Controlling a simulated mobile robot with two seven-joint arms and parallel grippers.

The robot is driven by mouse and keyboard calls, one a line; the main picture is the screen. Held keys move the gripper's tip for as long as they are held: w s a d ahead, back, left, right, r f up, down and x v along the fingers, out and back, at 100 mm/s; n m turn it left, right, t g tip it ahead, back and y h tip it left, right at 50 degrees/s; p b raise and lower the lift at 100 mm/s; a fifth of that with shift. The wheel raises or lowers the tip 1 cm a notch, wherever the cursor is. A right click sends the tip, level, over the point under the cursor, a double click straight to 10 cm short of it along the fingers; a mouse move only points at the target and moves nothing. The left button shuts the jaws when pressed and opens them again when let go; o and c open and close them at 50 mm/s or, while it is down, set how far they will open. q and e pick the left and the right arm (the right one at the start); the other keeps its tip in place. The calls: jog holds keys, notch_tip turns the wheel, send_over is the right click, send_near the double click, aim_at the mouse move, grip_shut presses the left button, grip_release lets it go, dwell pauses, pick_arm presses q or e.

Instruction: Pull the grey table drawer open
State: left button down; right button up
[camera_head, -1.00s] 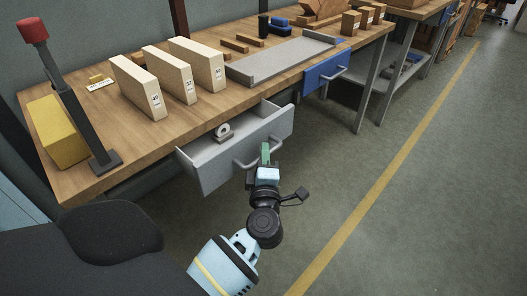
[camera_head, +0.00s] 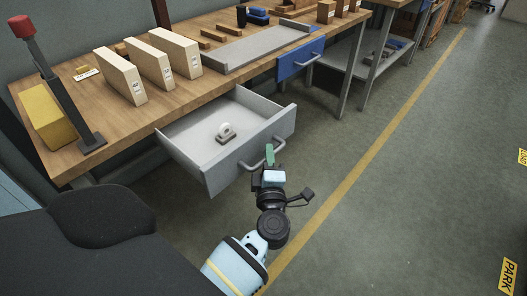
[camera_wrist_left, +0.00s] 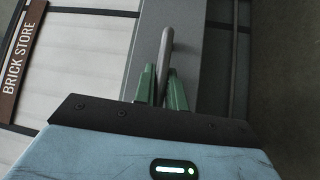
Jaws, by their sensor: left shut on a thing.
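The grey table drawer (camera_head: 235,160) is pulled well out from under the wooden workbench (camera_head: 100,118), and its inside shows. A tape dispenser with a white roll (camera_head: 226,132) lies on its floor. The drawer's bar handle (camera_head: 258,160) is on the front panel; it also shows as a grey bar in the left wrist view (camera_wrist_left: 165,52). My left gripper (camera_head: 270,155) is at the handle, its green fingers (camera_wrist_left: 161,88) on either side of the bar, shut on it. My right gripper is not in view.
A blue drawer (camera_head: 301,58) under the same bench is shut. On the bench stand several pale boxes (camera_head: 176,53), a grey tray (camera_head: 250,48), a yellow box (camera_head: 50,121) and a red-topped post (camera_head: 60,85). The floor (camera_head: 400,200) to the right is clear.

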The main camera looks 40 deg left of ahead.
pick_arm(q)
jog(key=shift+s+d, duration=0.1)
jog(key=shift+d, duration=0.9)
jog(key=c, duration=1.5)
grip_release()
jog(key=shift+o, duration=0.2)
